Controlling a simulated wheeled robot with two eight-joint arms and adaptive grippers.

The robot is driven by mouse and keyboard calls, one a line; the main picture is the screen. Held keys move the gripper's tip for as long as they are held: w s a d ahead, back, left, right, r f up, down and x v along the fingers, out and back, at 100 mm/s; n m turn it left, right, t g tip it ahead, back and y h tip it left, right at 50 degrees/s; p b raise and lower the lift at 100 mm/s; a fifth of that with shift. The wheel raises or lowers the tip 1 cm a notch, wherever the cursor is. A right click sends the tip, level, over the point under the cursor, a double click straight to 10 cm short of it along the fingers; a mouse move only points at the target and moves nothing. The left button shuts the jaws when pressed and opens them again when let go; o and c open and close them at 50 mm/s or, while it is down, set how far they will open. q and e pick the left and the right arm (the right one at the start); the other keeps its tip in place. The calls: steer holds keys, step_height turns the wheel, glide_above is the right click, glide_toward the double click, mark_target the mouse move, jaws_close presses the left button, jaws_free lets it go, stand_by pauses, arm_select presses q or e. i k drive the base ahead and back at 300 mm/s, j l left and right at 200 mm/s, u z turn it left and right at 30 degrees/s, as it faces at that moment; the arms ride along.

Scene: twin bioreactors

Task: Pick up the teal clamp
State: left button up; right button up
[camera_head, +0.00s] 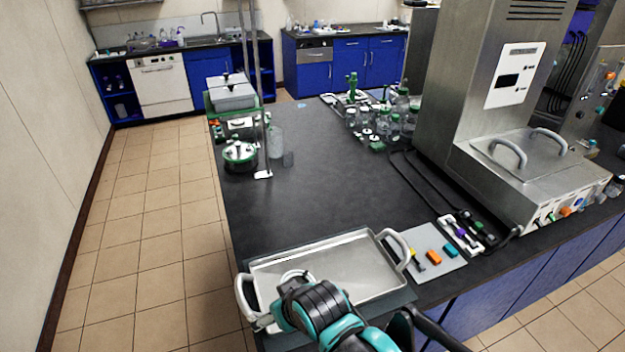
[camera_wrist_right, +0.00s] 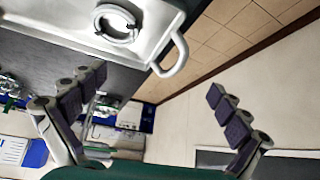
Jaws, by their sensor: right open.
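The teal clamp (camera_head: 451,250) lies at the right end of a grey mat (camera_head: 462,262) near the bench's front edge, in the head view. An orange clamp (camera_head: 434,257) lies just left of it, and a small yellow and black piece is further left. My right gripper (camera_wrist_right: 158,92) is open, with nothing between its fingers in the wrist view. My black and teal arm reaches over the left part of the tray, well left of the teal clamp. The teal clamp does not show in the wrist view. My left gripper is not seen.
A metal tray (camera_head: 340,262) with pale handles lies left of the mat and holds a white ring (camera_wrist_right: 117,25). A rack with a purple piece (camera_head: 461,232) is right of the mat. A steel bioreactor unit (camera_head: 510,150) stands behind. The bench middle is clear.

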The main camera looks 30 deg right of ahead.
mark_target(451, 251)
steer(key=k+l+z, duration=0.3)
steer(key=z, duration=0.4)
steer(key=l+z, duration=0.1)
steer(key=z, duration=0.3)
steer(key=l+z, duration=0.1)
steer(key=z, duration=0.75)
steer(key=k+l, duration=0.05)
